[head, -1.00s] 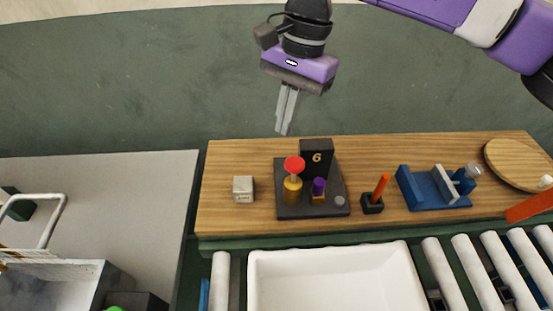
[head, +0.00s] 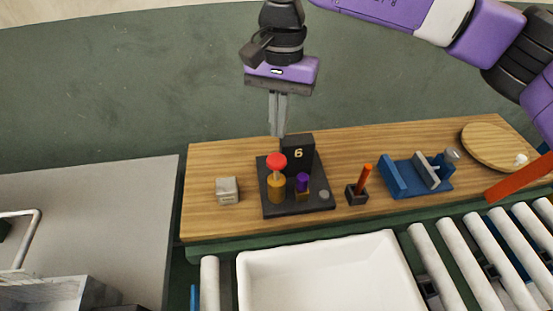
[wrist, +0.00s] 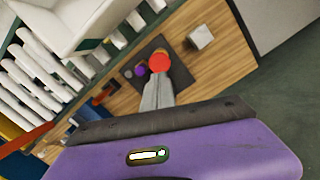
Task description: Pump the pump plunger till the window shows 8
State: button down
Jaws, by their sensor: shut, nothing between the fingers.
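The pump's red knob (head: 276,161) tops a yellow-orange body (head: 276,188) on a dark base plate (head: 286,209). Behind it stands a black block whose window (head: 298,154) shows 6. A smaller purple knob (head: 303,180) stands to its right on the same plate. My gripper (head: 277,132) is shut and empty, pointing down just above and behind the red knob. In the wrist view the shut fingers (wrist: 157,98) end close to the red knob (wrist: 159,62); I cannot tell if they touch it.
A grey cube (head: 227,191) lies left of the plate. To the right are a black holder with an orange stick (head: 364,180), a blue fixture (head: 394,181) and a round wooden board (head: 495,146). A white tray (head: 318,291) and rollers (head: 437,262) lie in front.

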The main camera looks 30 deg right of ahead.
aim_at(278, 156)
jog(key=shift+s+a+f+b, duration=0.1)
jog(key=shift+f+b, duration=0.3)
jog(key=shift+f, duration=0.85)
jog(key=shift+s+a+f+b, duration=0.1)
jog(key=shift+f+b, duration=0.25)
jog(key=shift+f, duration=0.9)
notch_tip(278, 156, down, 4)
jog(key=b, duration=0.4)
jog(key=shift+r+p, duration=0.25)
jog(key=shift+p, duration=0.1)
jog(key=shift+w+d+r, duration=0.25)
jog(key=shift+w+d, duration=0.3)
jog(key=shift+w, duration=0.05)
jog(key=shift+w+d+r, duration=0.25)
jog(key=shift+w+d, duration=0.3)
jog(key=shift+r, duration=0.1)
